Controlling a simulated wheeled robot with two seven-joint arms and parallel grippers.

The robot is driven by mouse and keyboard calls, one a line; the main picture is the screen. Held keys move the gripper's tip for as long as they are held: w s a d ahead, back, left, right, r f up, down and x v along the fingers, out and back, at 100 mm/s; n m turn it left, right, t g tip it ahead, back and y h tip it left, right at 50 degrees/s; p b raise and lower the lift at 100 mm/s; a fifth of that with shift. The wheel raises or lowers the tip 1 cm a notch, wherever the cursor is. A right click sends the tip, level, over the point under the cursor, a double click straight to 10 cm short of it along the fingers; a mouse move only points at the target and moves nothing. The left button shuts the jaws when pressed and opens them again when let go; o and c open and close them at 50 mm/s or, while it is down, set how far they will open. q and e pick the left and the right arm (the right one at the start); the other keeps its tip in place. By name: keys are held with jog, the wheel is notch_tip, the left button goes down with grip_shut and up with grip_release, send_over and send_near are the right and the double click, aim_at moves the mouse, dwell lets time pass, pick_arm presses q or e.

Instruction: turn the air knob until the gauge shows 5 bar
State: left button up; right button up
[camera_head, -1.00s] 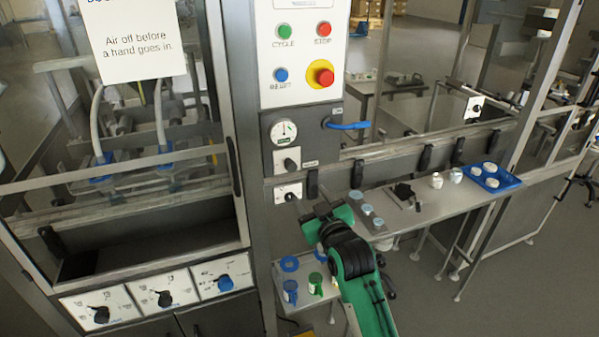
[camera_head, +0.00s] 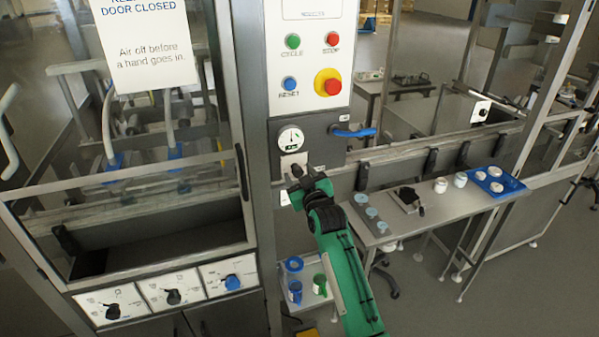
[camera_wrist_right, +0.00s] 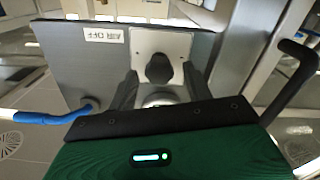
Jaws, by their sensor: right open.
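The round white gauge (camera_head: 290,138) sits on the dark panel of the machine column. Its needle points roughly upward, but the numbers are too small to read. The air knob is below it on a white plate (camera_head: 287,161), mostly hidden by my right gripper (camera_head: 296,174) in the head view. In the right wrist view the dark air knob (camera_wrist_right: 158,69) stands between the two spread fingers of my right gripper (camera_wrist_right: 160,84). The fingers are open, and a gap shows on both sides of the knob. My left gripper is not in view.
A blue lever (camera_head: 352,131) sticks out right of the gauge. Push buttons, including a red stop (camera_head: 332,87), are above. A second white plate (camera_head: 284,194) is just below, partly covered by my arm. A side table (camera_head: 440,209) with a blue tray (camera_head: 513,184) stands right.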

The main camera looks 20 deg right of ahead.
jog(key=shift+w, duration=0.25)
jog(key=c, duration=1)
jog(key=m+p, duration=0.1)
jog(key=m, duration=0.3)
jog(key=shift+r, duration=0.1)
jog(key=shift+d+m+p, duration=0.15)
jog(key=shift+m+p, duration=0.5)
jog(key=shift+m, duration=1.75)
